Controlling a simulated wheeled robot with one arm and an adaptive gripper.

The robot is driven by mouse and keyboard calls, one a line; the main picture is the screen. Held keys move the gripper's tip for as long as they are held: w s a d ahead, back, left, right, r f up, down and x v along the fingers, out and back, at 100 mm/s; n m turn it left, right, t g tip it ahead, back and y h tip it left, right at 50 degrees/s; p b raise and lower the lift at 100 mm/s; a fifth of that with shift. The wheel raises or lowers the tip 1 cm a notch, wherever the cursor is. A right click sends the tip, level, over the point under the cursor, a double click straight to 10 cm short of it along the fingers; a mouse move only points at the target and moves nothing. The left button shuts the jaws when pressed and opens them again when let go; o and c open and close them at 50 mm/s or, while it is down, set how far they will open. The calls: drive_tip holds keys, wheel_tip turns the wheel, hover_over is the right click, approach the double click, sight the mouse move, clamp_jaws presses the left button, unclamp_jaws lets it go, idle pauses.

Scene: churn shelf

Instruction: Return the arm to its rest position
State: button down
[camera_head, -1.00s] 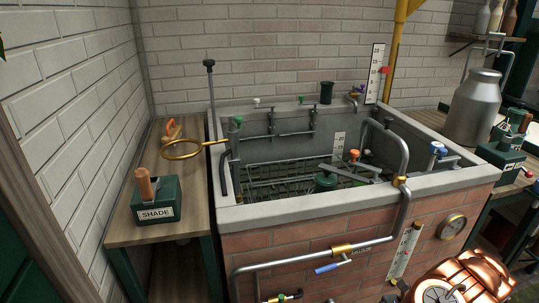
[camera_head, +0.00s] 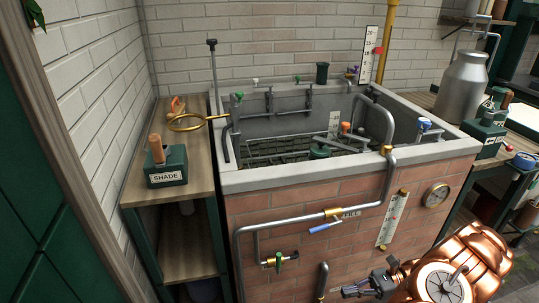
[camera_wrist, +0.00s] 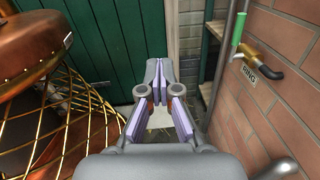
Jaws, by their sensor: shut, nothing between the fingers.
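My gripper (camera_head: 348,291) is low at the right of the head view, in front of the brick side of the basin (camera_head: 300,186). It is apart from the basin's rim and its pipes. In the wrist view my gripper (camera_wrist: 160,78) has its purple-padded fingers together, with nothing between them. Beyond the fingers are a green plank wall (camera_wrist: 105,40) and the floor. The brick side stands to the right of the fingers in that view.
A valve with a green handle (camera_head: 279,259) and a pipe with a blue lever (camera_head: 325,227) stick out from the brick front. A wooden shelf unit (camera_head: 185,210) with a SHADE box (camera_head: 167,166) stands left. A metal can (camera_head: 461,88) stands right.

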drive_tip(key=s+a+r+n+g+h, duration=0.35)
drive_tip(key=a+r+n, duration=0.25)
drive_tip(key=r, duration=0.3)
drive_tip(key=s+a+r+n+g+h, duration=0.2)
drive_tip(key=s+a+r+n+h, duration=0.35)
drive_tip(key=r, duration=0.25)
drive_tip(key=s+d+r+n+t+h, duration=0.1)
drive_tip(key=s+d+n+t+h, duration=0.25)
drive_tip(key=s, duration=0.45)
drive_tip(key=s+d+r+n+t+h, duration=0.2)
drive_tip(key=s+d+h, duration=0.25)
drive_tip(key=s, duration=0.35)
wheel_tip(320, 180, up, 15)
drive_tip(key=w+t+p, duration=0.1)
drive_tip(key=p, duration=1.3)
drive_tip(key=shift+a+r+h+p, duration=0.2)
drive_tip(key=shift+a+h+p, duration=0.1)
drive_tip(key=shift+h, duration=0.1)
drive_tip(key=shift+d, duration=0.15)
